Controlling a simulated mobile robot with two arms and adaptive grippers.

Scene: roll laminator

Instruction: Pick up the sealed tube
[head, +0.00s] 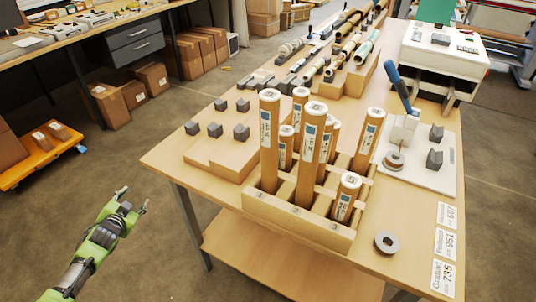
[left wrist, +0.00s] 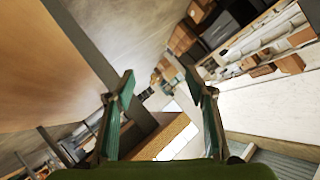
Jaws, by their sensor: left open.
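Several brown cardboard tubes with white end caps and labels stand upright in a wooden rack (head: 296,222) on the table in the head view. A tall tube (head: 268,145) is at the left, another tall tube (head: 309,160) in the middle, a tube (head: 368,140) at the back right and a short tube (head: 345,198) at the front right. I cannot tell which one is the sealed tube. My left gripper (head: 135,197) is open and empty, left of the table and well apart from the rack. Its open fingers also show in the left wrist view (left wrist: 162,88). My right gripper is not in view.
Small grey blocks (head: 214,130) sit on a wooden board left of the rack. A grey ring (head: 387,243) lies right of it. A white board (head: 430,170) holds a blue-handled tool (head: 398,86). The table's left edge lies between gripper and rack. Floor around the gripper is clear.

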